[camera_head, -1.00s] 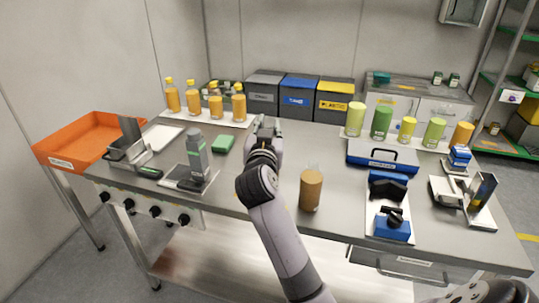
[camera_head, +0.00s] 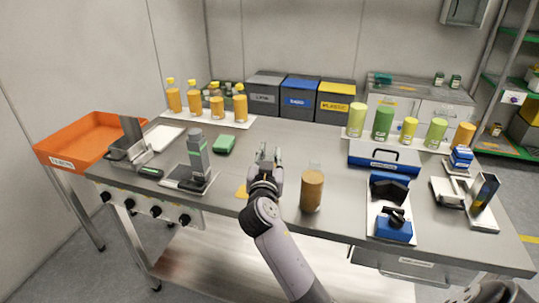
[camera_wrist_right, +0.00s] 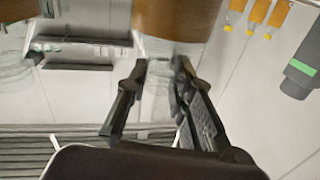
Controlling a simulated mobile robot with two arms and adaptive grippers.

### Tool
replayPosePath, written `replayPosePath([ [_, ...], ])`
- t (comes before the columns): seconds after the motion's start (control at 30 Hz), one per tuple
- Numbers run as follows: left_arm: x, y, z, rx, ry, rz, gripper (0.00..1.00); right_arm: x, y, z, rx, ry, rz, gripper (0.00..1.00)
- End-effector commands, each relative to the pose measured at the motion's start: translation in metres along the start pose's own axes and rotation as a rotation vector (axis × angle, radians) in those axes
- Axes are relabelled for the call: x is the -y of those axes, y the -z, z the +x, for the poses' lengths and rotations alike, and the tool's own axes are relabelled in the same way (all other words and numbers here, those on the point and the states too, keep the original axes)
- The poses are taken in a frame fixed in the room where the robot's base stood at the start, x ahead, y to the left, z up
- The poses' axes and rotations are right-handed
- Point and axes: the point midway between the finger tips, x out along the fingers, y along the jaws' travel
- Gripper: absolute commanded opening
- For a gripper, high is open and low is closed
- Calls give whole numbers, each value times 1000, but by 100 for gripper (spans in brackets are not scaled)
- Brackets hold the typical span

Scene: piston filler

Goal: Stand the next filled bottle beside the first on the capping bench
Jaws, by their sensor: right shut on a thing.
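In the head view, my right gripper (camera_head: 270,154) is over the front middle of the grey bench (camera_head: 330,140). A clear bottle with brown contents (camera_head: 312,188) stands upright near the front edge, right of the gripper and apart from it. In the right wrist view, my right gripper (camera_wrist_right: 160,68) is shut on a bottle with brown contents (camera_wrist_right: 180,18); its clear upper part lies at the fingers. In the head view my wrist hides this bottle, and whether its base touches the bench cannot be told. My left gripper is not in view.
Yellow-capped bottles (camera_head: 215,101) stand on a white tray at the back left. A grey device (camera_head: 198,155) stands left of the gripper. A blue case (camera_head: 385,158) and blue-black fixture (camera_head: 392,228) are on the right. A yellow patch (camera_head: 242,191) shows beside my wrist.

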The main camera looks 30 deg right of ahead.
Motion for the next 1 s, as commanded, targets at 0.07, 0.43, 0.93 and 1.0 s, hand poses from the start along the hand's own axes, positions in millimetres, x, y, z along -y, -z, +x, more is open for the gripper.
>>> replayPosePath([
  [0.07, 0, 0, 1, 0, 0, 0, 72, 0, -1, 0, 0, 0, 1, 25],
  [0.43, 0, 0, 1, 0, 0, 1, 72, 0, -1, 0, 1, 0, 0, 42],
  [0.93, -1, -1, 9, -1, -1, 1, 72, 0, -3, -40, 4, 2, 4, 42],
  [1.0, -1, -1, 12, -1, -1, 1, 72, 0, -3, -56, 4, 2, 5, 42],
])
